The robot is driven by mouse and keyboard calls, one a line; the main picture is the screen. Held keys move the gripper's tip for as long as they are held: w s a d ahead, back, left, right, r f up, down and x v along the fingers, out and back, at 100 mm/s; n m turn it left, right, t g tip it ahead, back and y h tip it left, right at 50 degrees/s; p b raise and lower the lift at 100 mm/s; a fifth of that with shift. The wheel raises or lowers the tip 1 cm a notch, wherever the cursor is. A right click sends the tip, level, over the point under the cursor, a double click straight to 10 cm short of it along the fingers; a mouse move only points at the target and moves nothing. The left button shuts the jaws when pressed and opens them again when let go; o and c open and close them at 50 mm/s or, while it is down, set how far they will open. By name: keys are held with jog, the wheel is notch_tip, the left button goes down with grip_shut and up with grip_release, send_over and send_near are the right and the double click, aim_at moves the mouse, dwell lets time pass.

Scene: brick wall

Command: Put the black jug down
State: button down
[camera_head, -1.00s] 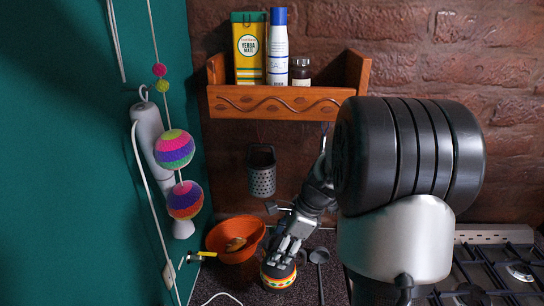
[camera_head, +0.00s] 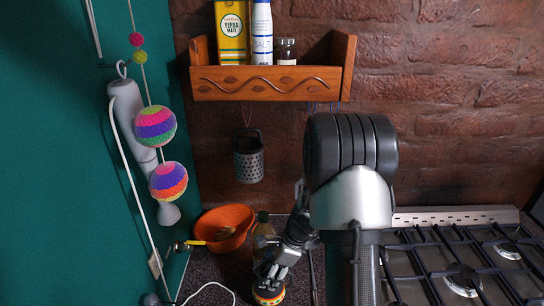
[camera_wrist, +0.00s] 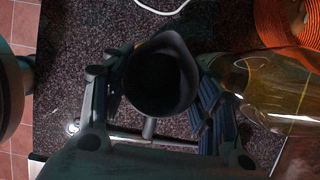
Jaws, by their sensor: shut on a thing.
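The black jug (camera_wrist: 160,84) is in the middle of the wrist view, seen from above into its dark opening, with its lip at the top right. My gripper (camera_wrist: 160,98) has a finger on each side of it and is shut on it. In the head view my gripper (camera_head: 272,276) is low in the picture, over the dark speckled counter (camera_head: 215,276). A band of red, yellow and green shows just under the fingers; I cannot tell whether it belongs to the jug. The jug's base is hidden, so contact with the counter cannot be told.
A glass bottle (camera_wrist: 262,92) with yellowish liquid stands close at the right in the wrist view. An orange bowl (camera_head: 224,240) is behind to the left. A gas stove (camera_head: 455,262) is at right. A grater (camera_head: 249,164) hangs under the wooden shelf (camera_head: 265,84).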

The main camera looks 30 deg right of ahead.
jog(key=shift+f, duration=0.1)
jog(key=shift+w+d+f, duration=0.1)
jog(key=shift+d+f, duration=0.05)
jog(key=c, duration=1)
grip_release()
jog(key=shift+w+d+f, duration=0.2)
jog(key=shift+w+f, duration=0.05)
jog(key=shift+c, duration=0.2)
jog(key=shift+o, duration=0.8)
jog(key=shift+a+r, duration=0.1)
